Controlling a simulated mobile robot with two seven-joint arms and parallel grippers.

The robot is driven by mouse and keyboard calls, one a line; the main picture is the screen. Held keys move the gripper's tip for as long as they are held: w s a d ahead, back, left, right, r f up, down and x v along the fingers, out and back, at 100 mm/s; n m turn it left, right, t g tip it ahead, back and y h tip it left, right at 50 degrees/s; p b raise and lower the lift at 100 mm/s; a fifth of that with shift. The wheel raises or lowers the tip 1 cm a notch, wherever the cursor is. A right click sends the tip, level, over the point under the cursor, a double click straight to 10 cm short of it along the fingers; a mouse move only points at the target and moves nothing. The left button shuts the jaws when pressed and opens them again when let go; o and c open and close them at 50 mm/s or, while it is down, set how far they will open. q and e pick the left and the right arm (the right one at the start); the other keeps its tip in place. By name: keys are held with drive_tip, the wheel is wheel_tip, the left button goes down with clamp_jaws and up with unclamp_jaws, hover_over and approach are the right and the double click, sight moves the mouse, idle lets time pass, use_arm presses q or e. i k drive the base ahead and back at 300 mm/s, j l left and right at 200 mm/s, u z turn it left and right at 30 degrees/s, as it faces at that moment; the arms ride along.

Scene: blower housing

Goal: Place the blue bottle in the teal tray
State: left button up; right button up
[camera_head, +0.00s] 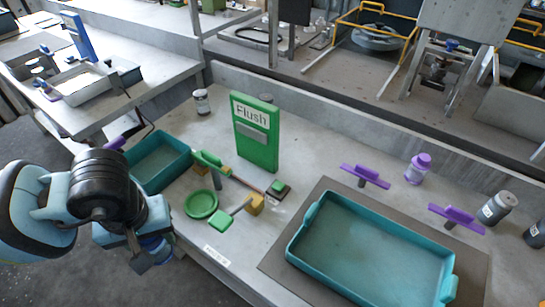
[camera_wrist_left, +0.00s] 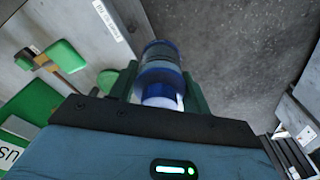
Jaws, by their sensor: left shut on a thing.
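My left gripper (camera_head: 152,254) is at the lower left of the head view, in front of the bench edge and over the floor. It is shut on the blue bottle (camera_wrist_left: 160,72), which sits between its two fingers in the left wrist view. The bottle has a blue body with a pale band; in the head view only a bit of blue shows by the fingers. A large teal tray (camera_head: 292,256) lies on a dark mat at the lower right, empty. A smaller teal bin (camera_head: 150,184) stands on the bench near the gripper. My right gripper is not in view.
A green "Flush" sign (camera_head: 256,150) stands mid-bench. Between it and the gripper are a green round dish (camera_head: 201,204) and green-handled parts (camera_head: 222,221). Purple-handled valves (camera_head: 365,175), a purple bottle (camera_head: 418,168) and grey bottles (camera_head: 497,207) stand behind the large tray.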

sight(369, 260)
drive_tip(key=l+z, duration=0.15)
drive_tip(key=z, duration=0.25)
drive_tip(key=l+z, duration=0.15)
drive_tip(key=z, duration=0.25)
drive_tip(key=l+z, duration=0.15)
drive_tip(key=z, duration=0.25)
